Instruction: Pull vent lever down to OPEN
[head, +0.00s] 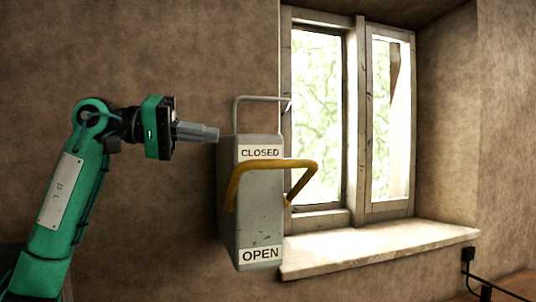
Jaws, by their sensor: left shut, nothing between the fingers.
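A grey vent box (262,218) is fixed on the wall in the middle of the head view, with a CLOSED label (260,153) near its top and an OPEN label (261,254) near its bottom. The yellow vent lever (272,164) is a bent bar across the box front, just below the CLOSED label. My left gripper (216,134) is shut and empty, its fingertips at the upper left edge of the box. It is above and left of the lever; whether it touches the box I cannot tell. My right gripper is not in view.
A thin grey wire frame (262,97) rises above the box. A window (350,120) with a stone sill (380,246) is right of the box. The wall left of the box is bare.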

